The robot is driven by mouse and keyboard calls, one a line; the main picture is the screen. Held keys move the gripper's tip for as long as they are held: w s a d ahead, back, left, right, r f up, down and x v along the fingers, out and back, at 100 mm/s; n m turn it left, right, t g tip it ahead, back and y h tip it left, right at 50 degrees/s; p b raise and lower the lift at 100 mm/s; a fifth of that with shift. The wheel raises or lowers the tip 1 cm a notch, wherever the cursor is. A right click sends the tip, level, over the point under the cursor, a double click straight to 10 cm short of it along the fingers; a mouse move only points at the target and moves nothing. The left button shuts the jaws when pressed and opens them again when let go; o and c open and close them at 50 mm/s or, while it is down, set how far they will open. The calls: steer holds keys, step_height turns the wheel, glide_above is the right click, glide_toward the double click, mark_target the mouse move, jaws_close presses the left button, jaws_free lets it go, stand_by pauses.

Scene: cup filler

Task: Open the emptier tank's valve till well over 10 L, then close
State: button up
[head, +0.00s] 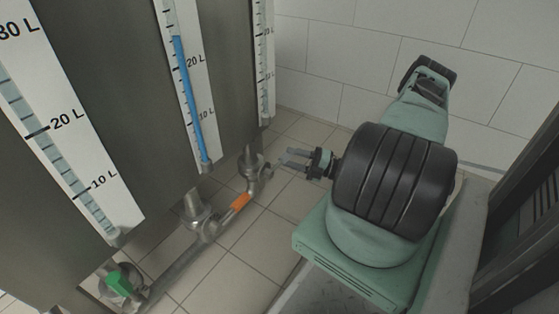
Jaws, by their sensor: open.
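Tall dark tanks stand at the left, with white litre gauges on their fronts. The left gauge (65,115), marked 10, 20 and 30 L, shows a pale tube with no blue column. The middle gauge (188,85) has a blue column reaching above its 20 L mark. A right gauge (264,60) is partly hidden and shows no blue. A green valve handle (120,283) is at the lower left. An orange valve handle (240,201) is on the pipe between fittings. My gripper (284,160) is open and empty, right of the pipe's far end; I cannot tell their exact gap.
A metal pipe (180,266) runs low along the tank fronts, with outlet fittings (194,207) above it. The tiled floor (235,262) between pipe and my base is clear. A white tiled wall (330,60) closes off the back.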

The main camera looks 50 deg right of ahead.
steer(key=shift+b+x, duration=0.75)
steer(key=shift+x, duration=1.6)
jaws_close()
